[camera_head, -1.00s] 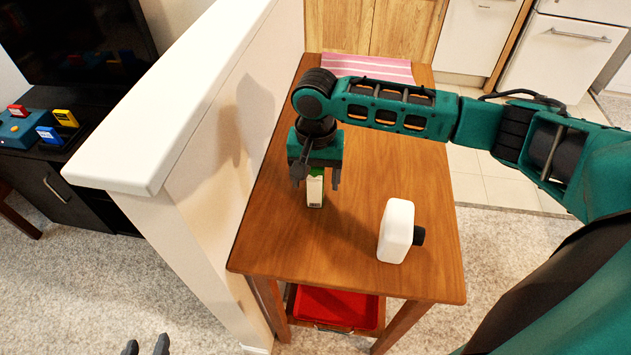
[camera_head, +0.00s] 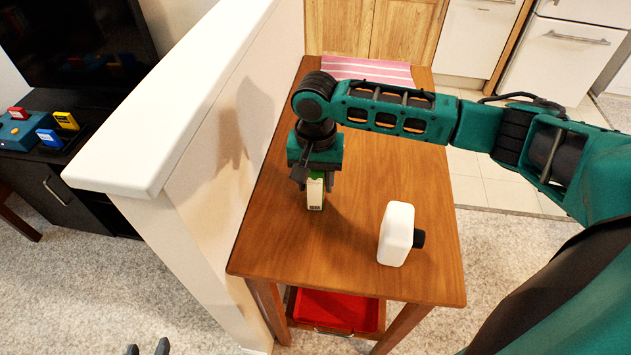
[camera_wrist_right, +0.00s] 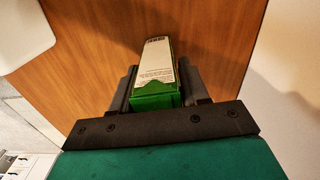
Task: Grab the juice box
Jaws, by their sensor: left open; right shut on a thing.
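The juice box (camera_head: 315,193) is a small white and green carton, near the left side of the wooden table (camera_head: 290,248). In the right wrist view the juice box (camera_wrist_right: 156,70) stands out between the two dark fingers. My right gripper (camera_head: 316,182) points down over it and is shut on it, with its upper part hidden by the fingers. I cannot tell whether the box touches the table. My left gripper (camera_head: 148,347) shows only as dark fingertips at the bottom edge, open and away from the table.
A white bottle with a black cap (camera_head: 397,233) is on the table to the right of the box. A white-topped half wall (camera_head: 180,95) runs along the table's left side. A pink striped cloth (camera_head: 366,71) lies at the far end. A red tray (camera_head: 336,310) is below.

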